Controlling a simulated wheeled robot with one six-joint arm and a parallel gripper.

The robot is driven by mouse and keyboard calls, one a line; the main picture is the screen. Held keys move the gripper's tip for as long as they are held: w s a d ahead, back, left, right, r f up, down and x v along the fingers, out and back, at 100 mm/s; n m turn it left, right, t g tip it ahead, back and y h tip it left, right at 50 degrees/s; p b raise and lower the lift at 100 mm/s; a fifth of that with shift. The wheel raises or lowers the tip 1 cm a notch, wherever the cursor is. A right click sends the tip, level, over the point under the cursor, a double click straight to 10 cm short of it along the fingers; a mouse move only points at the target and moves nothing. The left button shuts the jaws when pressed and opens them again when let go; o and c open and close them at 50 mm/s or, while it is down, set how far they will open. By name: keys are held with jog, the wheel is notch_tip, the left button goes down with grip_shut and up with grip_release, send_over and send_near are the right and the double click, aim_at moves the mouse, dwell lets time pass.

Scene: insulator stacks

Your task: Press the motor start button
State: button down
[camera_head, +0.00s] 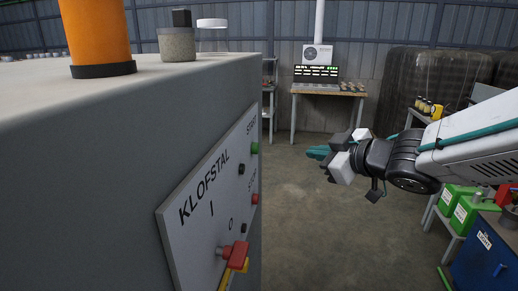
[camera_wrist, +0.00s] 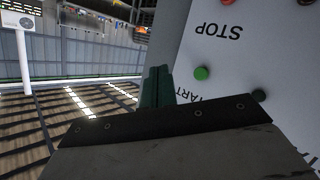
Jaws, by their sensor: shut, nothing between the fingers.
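The grey control panel (camera_head: 190,215) marked KLOFSTAL is on the side of a large grey cabinet at the left. Its green button (camera_head: 254,148) sits by the START lettering near the far edge; a black button (camera_head: 241,169) and a red button (camera_head: 255,199) are also on it. In the wrist view the panel appears upside down, with the green button (camera_wrist: 201,73) just right of my fingertips. My gripper (camera_head: 318,153) is shut and empty, with green fingers, and stands right of the panel with a visible gap.
A red rotary switch (camera_head: 236,252) sticks out low on the panel. An orange cylinder (camera_head: 97,35) stands on the cabinet top. A wooden table (camera_head: 330,92) with equipment is at the back. Green containers (camera_head: 465,212) and a blue box (camera_head: 490,250) are at right. The middle floor is clear.

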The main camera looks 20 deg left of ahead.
aim_at(255, 148)
jog(key=shift+s+a+g, duration=0.2)
jog(key=shift+a+g, duration=0.1)
jog(key=s+a, duration=0.2)
jog(key=a, duration=0.6)
jog(key=shift+a, duration=0.3)
jog(key=shift+a, duration=0.15)
dwell(1.9)
jog(key=shift+a, duration=0.2)
jog(key=shift+s+a, duration=0.2)
jog(key=shift+a, duration=0.3)
dwell(0.7)
dwell(0.3)
jog(key=shift+w+d, duration=0.25)
jog(key=shift+d, duration=0.65)
